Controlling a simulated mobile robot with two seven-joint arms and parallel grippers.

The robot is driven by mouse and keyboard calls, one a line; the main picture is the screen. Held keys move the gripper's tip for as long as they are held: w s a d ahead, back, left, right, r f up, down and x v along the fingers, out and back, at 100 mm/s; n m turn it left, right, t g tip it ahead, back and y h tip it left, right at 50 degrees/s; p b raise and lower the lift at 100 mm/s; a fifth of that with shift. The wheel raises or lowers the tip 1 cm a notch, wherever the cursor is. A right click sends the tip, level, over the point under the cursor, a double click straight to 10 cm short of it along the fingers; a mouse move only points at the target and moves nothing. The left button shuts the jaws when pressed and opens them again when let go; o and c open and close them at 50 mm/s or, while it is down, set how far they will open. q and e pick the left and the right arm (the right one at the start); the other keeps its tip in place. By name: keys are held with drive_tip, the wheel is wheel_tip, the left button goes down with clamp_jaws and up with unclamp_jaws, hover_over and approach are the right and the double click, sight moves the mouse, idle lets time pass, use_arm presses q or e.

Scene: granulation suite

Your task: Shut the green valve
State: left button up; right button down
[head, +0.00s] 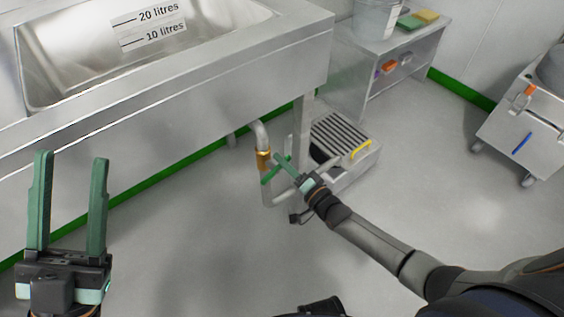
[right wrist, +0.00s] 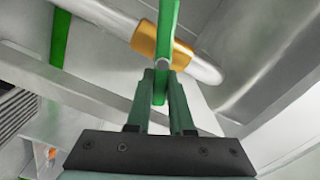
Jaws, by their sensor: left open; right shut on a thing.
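The green valve's handle (right wrist: 168,22) shows in the right wrist view as a flat green lever at a brass body (right wrist: 149,42) on a steel pipe. The lever lies at an angle across the pipe. My right gripper (right wrist: 160,82) is shut on the lever, which passes between its fingertips. In the head view the brass body (head: 263,159) sits on the drain pipe under the steel sink, with my right gripper (head: 278,170) beside it. There the green fingers and green lever are hard to tell apart. My left gripper (head: 72,158) is open and empty at the lower left.
The steel sink (head: 200,75) with litre marks overhangs the pipe, and a sink leg (head: 302,125) stands close to my right gripper. A slatted step (head: 350,165) with a yellow handle is just right of it. Floor in front is clear.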

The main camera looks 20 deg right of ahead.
drive_tip(key=m+b, duration=0.1)
drive_tip(key=m, duration=0.1)
drive_tip(key=f+m, duration=0.1)
drive_tip(key=m, duration=0.1)
drive_tip(key=shift+d+f+m+b, duration=0.1)
drive_tip(key=shift+m+b, duration=0.2)
drive_tip(key=shift+b, duration=0.05)
idle(0.4)
drive_tip(key=c, duration=0.8)
unclamp_jaws()
drive_tip(key=p+v, duration=0.3)
drive_tip(key=v, duration=0.9)
drive_tip(key=shift+s, duration=0.25)
